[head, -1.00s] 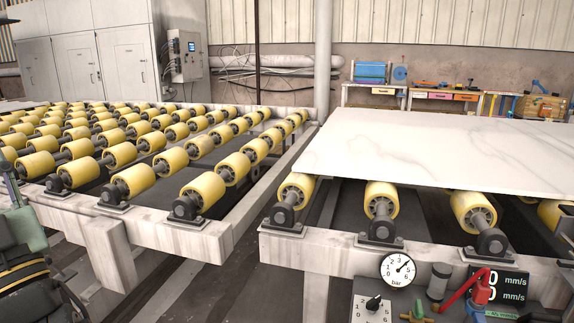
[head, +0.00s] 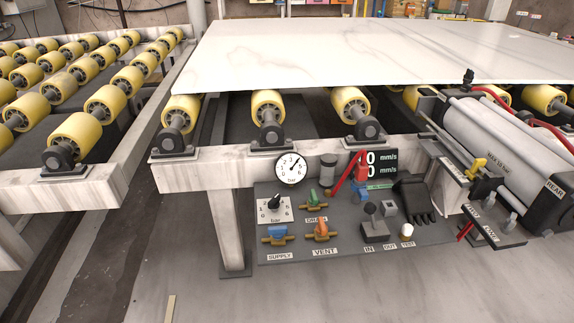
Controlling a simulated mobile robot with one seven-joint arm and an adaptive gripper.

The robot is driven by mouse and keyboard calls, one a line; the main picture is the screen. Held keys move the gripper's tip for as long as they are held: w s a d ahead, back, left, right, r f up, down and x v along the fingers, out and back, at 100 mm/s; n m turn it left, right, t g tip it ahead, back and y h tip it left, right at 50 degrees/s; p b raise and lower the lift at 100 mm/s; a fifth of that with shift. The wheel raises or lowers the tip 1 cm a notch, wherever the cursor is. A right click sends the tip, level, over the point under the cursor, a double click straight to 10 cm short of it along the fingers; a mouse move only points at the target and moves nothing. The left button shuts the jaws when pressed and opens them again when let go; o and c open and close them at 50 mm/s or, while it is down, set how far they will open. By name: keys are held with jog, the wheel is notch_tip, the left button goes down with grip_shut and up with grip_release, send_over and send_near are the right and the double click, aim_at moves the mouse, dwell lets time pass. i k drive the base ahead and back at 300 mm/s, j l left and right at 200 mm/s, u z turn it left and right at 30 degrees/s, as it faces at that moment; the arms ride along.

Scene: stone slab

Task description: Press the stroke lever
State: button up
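The stroke lever is most likely the short lever with a dark knob (head: 370,209), standing on a small grey block near the labels IN and OUT. It is on the dark control panel (head: 345,264) at the front of the roller table. A small pale square block (head: 390,208) stands beside it. A white-topped knob (head: 407,230) stands to its right by another small label. My gripper is not in view, so its distance from the lever cannot be told.
The panel also has a pressure gauge (head: 292,168), a bar dial (head: 274,207), an orange VENT valve (head: 321,230) and a blue SUPPLY valve (head: 278,234). A large cylinder (head: 495,140) lies to the right. A white slab (head: 300,52) rests on rollers behind. The floor in front is clear.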

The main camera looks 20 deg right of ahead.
aim_at(370, 208)
jog(key=k+z, duration=0.2)
jog(key=z, duration=0.85)
